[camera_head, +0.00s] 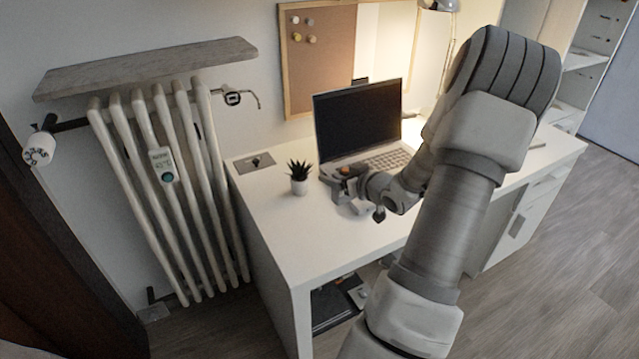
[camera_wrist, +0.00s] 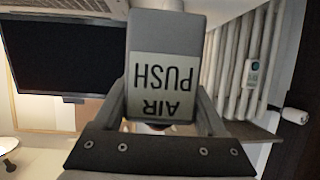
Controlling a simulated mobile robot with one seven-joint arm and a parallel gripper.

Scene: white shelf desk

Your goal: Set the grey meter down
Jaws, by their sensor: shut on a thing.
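My gripper (camera_wrist: 163,100) is shut on a grey box-shaped meter (camera_wrist: 168,27), with one finger on each side. The meter's pale label reads "AIR PUSH", upside down in the wrist view. In the head view my gripper (camera_head: 342,187) is over the white desk (camera_head: 290,235), in front of the laptop and right of the potted plant. The meter is small and hard to make out there, and I cannot tell if it touches the desk top.
An open laptop (camera_head: 357,120) stands behind my gripper. A small potted plant (camera_head: 299,178) is close on the left. A flat dark-topped item (camera_head: 255,163) lies at the back left corner. The front left desk top is clear. A radiator (camera_head: 185,200) carries a small display device (camera_head: 163,166).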

